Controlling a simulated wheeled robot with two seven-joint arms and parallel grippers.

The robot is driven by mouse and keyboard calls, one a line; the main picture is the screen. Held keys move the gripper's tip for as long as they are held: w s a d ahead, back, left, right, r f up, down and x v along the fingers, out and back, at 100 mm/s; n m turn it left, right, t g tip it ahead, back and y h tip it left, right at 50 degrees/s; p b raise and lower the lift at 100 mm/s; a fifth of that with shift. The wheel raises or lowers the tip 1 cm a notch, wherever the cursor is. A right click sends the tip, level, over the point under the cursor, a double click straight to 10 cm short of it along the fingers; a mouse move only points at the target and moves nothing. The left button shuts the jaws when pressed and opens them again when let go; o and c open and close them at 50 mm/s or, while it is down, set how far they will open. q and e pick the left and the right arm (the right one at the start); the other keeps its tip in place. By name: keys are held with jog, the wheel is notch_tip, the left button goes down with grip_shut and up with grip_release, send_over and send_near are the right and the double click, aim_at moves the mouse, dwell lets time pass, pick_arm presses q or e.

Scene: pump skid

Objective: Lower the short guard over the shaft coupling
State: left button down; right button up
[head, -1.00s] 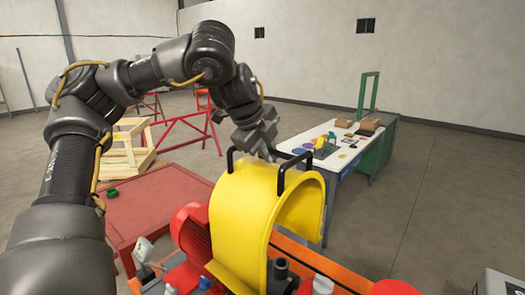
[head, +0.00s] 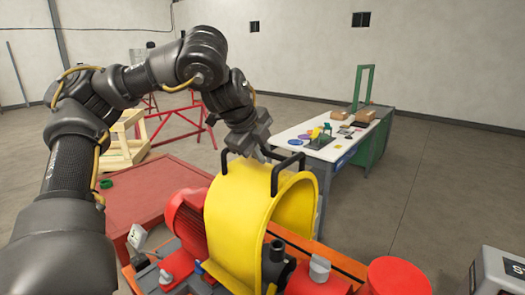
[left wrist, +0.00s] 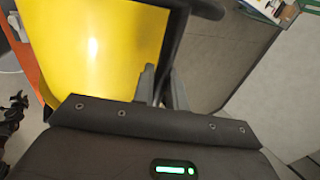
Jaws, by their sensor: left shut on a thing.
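The yellow arched guard (head: 240,215) stands upright over the middle of the pump skid, between the red motor (head: 187,218) and the black pipe fitting (head: 274,256). Two black handles are on its top. My left gripper (head: 264,152) is shut on the guard's handle. In the left wrist view, the fingers (left wrist: 161,88) close on a black bar beside the yellow guard (left wrist: 95,50). The shaft coupling is hidden behind or under the guard. I cannot tell whether the guard's lower edge touches the skid. My right gripper is not in view.
A red table (head: 150,195) is behind the skid at left. A white-topped bench (head: 300,143) with small items stands behind at right. A red cylinder (head: 398,276) and a grey box (head: 497,272) are at the front right. Open floor lies to the right.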

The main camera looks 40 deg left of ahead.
aim_at(240, 192)
pick_arm(q)
notch_tip(240, 192, down, 18)
jog(key=b, duration=1.4)
jog(key=shift+f, duration=0.15)
jog(key=shift+w+a+f, duration=0.1)
jog(key=shift+f, duration=0.25)
dwell(0.3)
jog(key=c, duration=1.3)
grip_release()
jog(key=shift+c, duration=0.2)
jog(key=v, duration=1.1)
jog(key=shift+f, duration=0.1)
